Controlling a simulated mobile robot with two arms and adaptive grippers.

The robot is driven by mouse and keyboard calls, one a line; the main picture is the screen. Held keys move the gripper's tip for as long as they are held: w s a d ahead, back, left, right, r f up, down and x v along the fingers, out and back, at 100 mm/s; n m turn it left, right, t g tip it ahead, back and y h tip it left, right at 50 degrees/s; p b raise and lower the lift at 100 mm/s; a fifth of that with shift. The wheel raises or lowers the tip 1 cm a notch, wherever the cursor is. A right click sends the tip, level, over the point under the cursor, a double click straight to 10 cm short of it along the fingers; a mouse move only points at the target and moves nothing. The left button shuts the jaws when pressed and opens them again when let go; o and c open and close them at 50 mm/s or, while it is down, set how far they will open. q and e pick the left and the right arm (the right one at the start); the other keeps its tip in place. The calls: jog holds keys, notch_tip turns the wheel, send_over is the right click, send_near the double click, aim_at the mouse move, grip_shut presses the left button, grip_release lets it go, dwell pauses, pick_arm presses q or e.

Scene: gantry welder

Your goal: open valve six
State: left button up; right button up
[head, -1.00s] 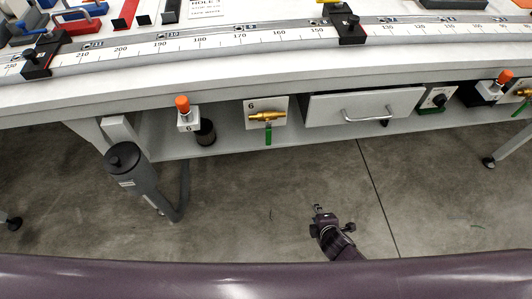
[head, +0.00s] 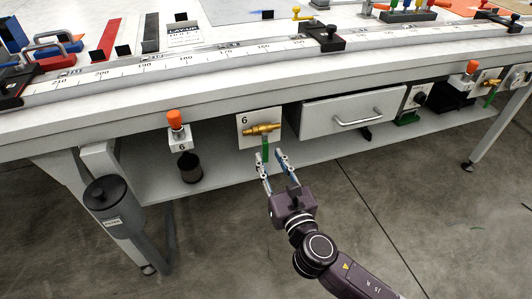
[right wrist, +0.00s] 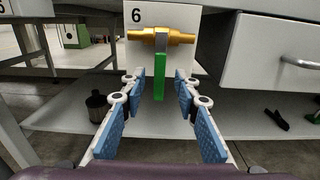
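Valve six is a brass valve (head: 262,129) on a white plate marked 6 (head: 244,132), under the table's front edge. Its green handle (head: 265,150) hangs straight down. In the right wrist view the brass body (right wrist: 162,37) lies level and the green handle (right wrist: 159,76) points down. My right gripper (head: 270,155) is open just in front of the handle. In the right wrist view its blue-padded fingers (right wrist: 158,92) stand on either side of the handle's line, with gaps on both sides and no contact seen. My left gripper is not in view.
A white drawer with a handle (head: 352,106) is right of the valve. An orange-topped box marked 6 (head: 179,137) and a dark cylinder (head: 190,167) are to the left. A grey canister (head: 112,205) hangs by the table leg. The floor in front is clear.

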aim_at(266, 152)
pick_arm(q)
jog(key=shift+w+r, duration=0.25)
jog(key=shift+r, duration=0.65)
pick_arm(e)
jog(key=shift+x, duration=2.15)
jog(key=shift+c, duration=0.6)
grip_shut()
